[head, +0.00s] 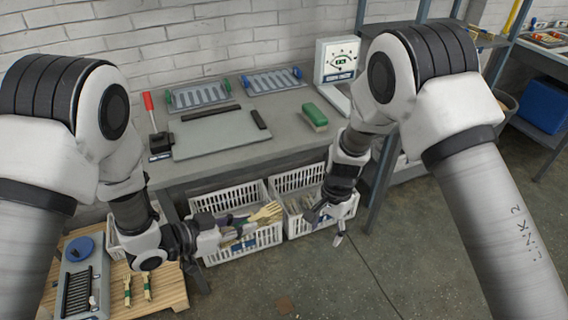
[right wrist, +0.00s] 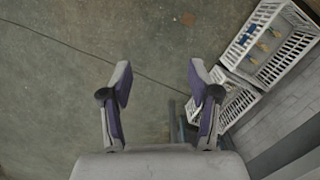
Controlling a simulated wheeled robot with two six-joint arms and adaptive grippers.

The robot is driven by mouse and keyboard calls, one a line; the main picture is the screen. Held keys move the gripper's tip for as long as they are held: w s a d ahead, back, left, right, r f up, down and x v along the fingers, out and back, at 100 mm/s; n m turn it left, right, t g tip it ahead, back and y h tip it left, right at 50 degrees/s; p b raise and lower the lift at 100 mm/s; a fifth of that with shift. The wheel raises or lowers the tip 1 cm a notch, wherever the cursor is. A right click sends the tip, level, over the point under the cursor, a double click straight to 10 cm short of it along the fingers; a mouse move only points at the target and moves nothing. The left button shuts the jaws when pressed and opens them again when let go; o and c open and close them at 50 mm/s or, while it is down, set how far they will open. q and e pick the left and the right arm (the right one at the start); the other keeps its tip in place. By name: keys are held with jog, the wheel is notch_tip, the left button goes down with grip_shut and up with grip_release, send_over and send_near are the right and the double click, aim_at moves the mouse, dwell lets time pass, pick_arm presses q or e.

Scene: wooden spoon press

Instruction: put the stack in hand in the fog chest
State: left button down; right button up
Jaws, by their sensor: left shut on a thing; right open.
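My left gripper (head: 228,232) is shut on a stack of pale wooden spoons (head: 266,212), in front of and partly over the left white slatted crate (head: 240,256). The fingers and the crate's contents partly hide the stack. My right gripper (head: 328,224) is open and empty before the right white slatted crate (head: 300,229); its spread fingers also show in the right wrist view (right wrist: 160,92). No label clearly names the fog chest; the two white crates under the bench are the chest-like containers. Both hold items; the right wrist view shows pale pieces in a crate (right wrist: 244,62).
A wooden pallet (head: 170,290) with a blue disc and spoons stands at lower left.

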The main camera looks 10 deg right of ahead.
jog(key=w+a+r+m+y, duration=0.1)
jog(key=w+a+r, duration=0.15)
jog(key=r, duration=0.25)
jog(key=w+a+r, duration=0.2)
jog(key=a+r, duration=0.1)
jog(key=r, duration=0.2)
pick_arm(q)
jog(key=shift+s, duration=0.1)
pick_arm(e)
jog(key=m+y, duration=0.1)
jog(key=y, duration=0.1)
send_near(270, 206)
jog(key=shift+g, duration=0.4)
jog(key=x, duration=1)
jog(key=shift+w+a+f, duration=0.1)
jog(key=shift+w+f, duration=0.2)
grip_shut()
pick_arm(q)
jog(key=c, duration=1)
grip_release()
